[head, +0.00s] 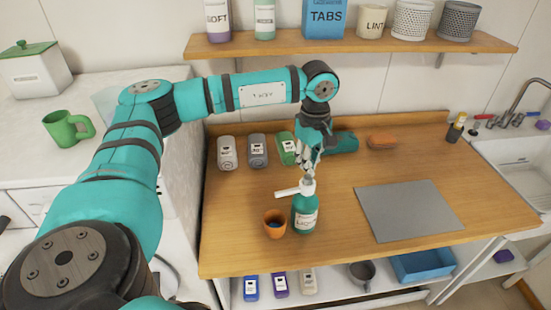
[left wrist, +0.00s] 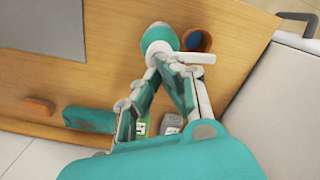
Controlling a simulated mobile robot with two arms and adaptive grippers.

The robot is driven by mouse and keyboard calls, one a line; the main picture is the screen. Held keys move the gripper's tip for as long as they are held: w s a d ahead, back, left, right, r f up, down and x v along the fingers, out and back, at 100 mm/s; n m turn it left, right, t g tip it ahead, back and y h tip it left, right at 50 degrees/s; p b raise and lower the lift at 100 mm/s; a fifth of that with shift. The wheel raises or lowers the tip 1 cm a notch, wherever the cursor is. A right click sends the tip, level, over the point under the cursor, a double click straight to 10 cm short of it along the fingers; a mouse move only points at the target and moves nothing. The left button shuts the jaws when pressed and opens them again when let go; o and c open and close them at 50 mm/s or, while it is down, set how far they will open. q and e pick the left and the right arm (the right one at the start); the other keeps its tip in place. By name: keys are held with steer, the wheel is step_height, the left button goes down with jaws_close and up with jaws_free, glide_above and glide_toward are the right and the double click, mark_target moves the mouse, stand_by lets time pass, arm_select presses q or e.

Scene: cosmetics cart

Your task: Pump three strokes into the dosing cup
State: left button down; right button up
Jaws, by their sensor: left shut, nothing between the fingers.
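A teal pump bottle (head: 305,218) with a white pump head (head: 307,186) stands upright on the wooden counter. Its white nozzle points left, towards the orange dosing cup (head: 274,231) beside it, which looks blue inside. My left gripper (head: 309,173) points down right above the pump head, shut and empty. In the left wrist view the closed fingertips (left wrist: 163,58) are at the pump head; I cannot tell whether they touch it. The bottle (left wrist: 158,34) and the cup (left wrist: 197,40) also show there, with the nozzle running just beside the cup. My right gripper is not in view.
An orange-brown block (head: 381,142) lies at the back. A grey mat (head: 408,211) lies to the right. A shelf (head: 350,43) with containers hangs above. A sink (head: 520,160) is at far right.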

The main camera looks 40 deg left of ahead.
mark_target(308, 177)
arm_select(q)
steer(key=shift+f, duration=0.15)
stand_by(0.3)
steer(key=shift+f+b, duration=1.45)
steer(key=shift+f, duration=0.2)
steer(key=shift+r, duration=0.15)
steer(key=shift+r+p, duration=0.95)
steer(key=shift+r, duration=0.7)
steer(key=shift+f, duration=0.15)
